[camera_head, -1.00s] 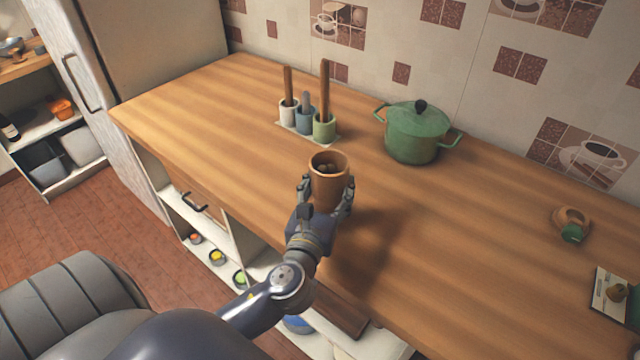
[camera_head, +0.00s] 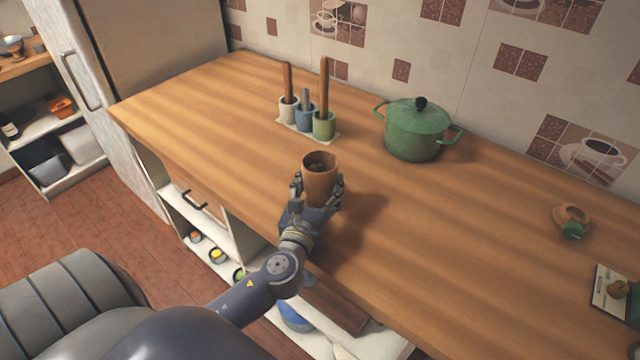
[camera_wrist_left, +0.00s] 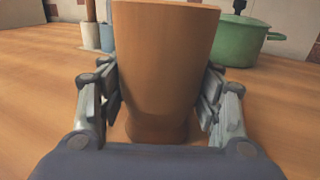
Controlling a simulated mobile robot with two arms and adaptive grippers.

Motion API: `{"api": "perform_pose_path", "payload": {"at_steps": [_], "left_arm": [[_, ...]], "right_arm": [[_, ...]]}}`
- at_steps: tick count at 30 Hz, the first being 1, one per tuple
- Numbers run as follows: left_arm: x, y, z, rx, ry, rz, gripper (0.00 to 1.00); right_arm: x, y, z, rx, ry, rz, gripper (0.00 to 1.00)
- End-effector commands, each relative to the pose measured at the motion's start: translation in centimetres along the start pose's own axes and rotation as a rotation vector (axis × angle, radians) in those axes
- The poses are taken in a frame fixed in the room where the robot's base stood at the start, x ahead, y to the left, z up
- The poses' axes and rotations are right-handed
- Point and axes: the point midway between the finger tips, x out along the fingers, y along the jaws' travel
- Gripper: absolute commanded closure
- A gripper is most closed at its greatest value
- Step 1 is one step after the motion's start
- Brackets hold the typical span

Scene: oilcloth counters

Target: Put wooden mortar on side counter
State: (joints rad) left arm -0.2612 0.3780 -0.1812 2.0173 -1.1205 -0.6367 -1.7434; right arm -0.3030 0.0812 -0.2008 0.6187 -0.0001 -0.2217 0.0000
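The wooden mortar (camera_head: 319,178) is a brown, open-topped cup with something dark inside. It is upright over the wooden counter (camera_head: 440,250), near the front edge. My left gripper (camera_head: 318,190) is around the mortar, with a finger on each side. In the left wrist view the mortar (camera_wrist_left: 165,70) fills the space between the fingers, which press against its sides. Its base looks at or just above the counter top; I cannot tell which. My right gripper is not in view.
Three small pots with utensils (camera_head: 305,119) stand on a tray behind the mortar. A green lidded pot (camera_head: 414,132) stands to the right. A wooden ring-shaped item (camera_head: 571,217) and a card (camera_head: 611,292) lie at far right. The counter's left part is clear.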

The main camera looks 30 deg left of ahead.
Motion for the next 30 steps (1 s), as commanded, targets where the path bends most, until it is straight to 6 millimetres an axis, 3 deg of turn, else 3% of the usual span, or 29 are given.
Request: {"api": "perform_pose_path", "payload": {"at_steps": [2,16,20,30], "left_arm": [[0.0,0.0,0.0,0.000,0.001,0.000,0.22],[-0.4,-0.1,0.1,-0.001,0.002,-0.001,0.22],[-2.2,-0.1,0.0,-0.002,0.003,-0.002,0.22],[-8.8,0.0,-0.1,-0.001,0.004,-0.001,0.22]], "right_arm": [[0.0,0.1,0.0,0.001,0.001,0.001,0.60],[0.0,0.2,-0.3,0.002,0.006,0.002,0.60],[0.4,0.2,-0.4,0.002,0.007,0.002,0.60],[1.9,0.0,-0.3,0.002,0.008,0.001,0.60]]}}
